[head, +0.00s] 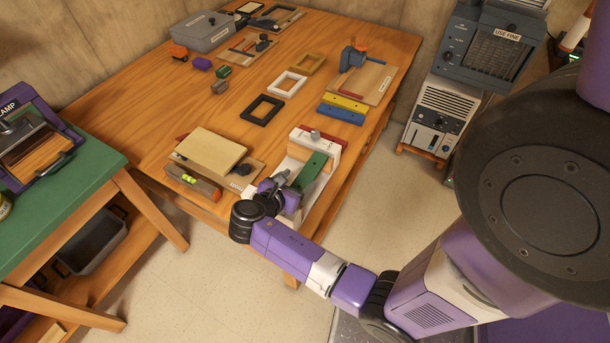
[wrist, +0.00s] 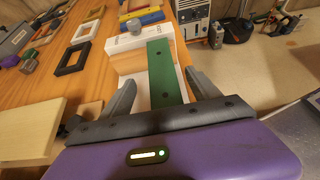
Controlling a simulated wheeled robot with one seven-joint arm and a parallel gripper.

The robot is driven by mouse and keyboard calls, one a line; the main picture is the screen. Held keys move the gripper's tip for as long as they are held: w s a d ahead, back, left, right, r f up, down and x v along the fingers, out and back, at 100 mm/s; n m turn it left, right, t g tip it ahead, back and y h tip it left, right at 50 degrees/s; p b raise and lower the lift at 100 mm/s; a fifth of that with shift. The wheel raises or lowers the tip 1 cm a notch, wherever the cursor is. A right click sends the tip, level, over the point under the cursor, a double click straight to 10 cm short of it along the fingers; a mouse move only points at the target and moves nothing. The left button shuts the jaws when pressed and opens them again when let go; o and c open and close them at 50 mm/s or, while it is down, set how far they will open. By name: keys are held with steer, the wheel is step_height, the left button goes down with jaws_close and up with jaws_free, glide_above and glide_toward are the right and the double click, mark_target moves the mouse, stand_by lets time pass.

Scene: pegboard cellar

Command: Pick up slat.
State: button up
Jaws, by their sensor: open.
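A green slat (head: 310,171) with dark holes lies on a white holder (head: 326,150) near the table's front edge. In the wrist view the slat (wrist: 163,72) runs lengthwise between the two fingers of my gripper (wrist: 159,82). The fingers are apart, one on each side of the slat, with gaps visible. In the head view my gripper (head: 283,184) is at the slat's near end. The slat's nearest end is hidden by the gripper body in the wrist view.
On the wooden table (head: 180,110), a tan block (head: 210,151) and a level (head: 192,182) lie left of my gripper. A grey knob (head: 315,135) stands on the holder. Yellow (head: 344,103) and blue (head: 340,114) slats lie behind.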

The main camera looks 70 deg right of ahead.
mark_target(307, 175)
steer(key=shift+p+x, duration=0.3)
steer(key=shift+x, duration=2)
steer(key=shift+s, duration=0.15)
steer(key=c, duration=1.5)
steer(key=shift+c, duration=0.2)
